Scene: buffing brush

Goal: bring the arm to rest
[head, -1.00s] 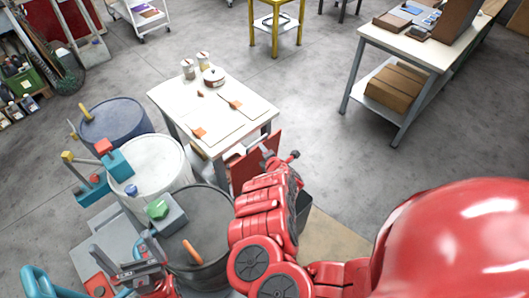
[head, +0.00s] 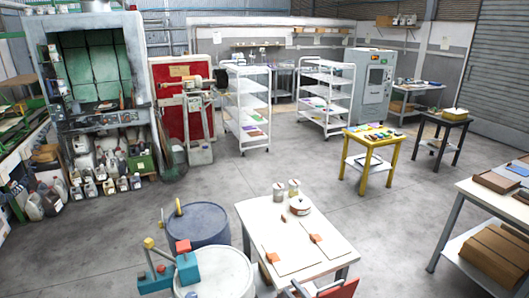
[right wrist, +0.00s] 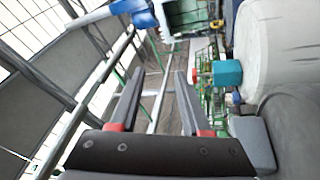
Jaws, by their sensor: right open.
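My right gripper (right wrist: 160,75) is open in the right wrist view. Its two dark fingers stand apart with red pads at their bases, and nothing is between them. In the head view only a small red and grey part of my right arm shows at the bottom edge, by the near side of the white table (head: 262,222). Most of that arm is below the picture. My left gripper is not in view. No buffing brush can be made out in either view.
A white drum (head: 222,275) and a blue drum (head: 196,226) stand left of the table. The white drum's side also shows in the right wrist view (right wrist: 275,45), with a teal block (right wrist: 228,73) near it. Shelf carts and a yellow table (head: 372,142) stand behind; open floor lies between.

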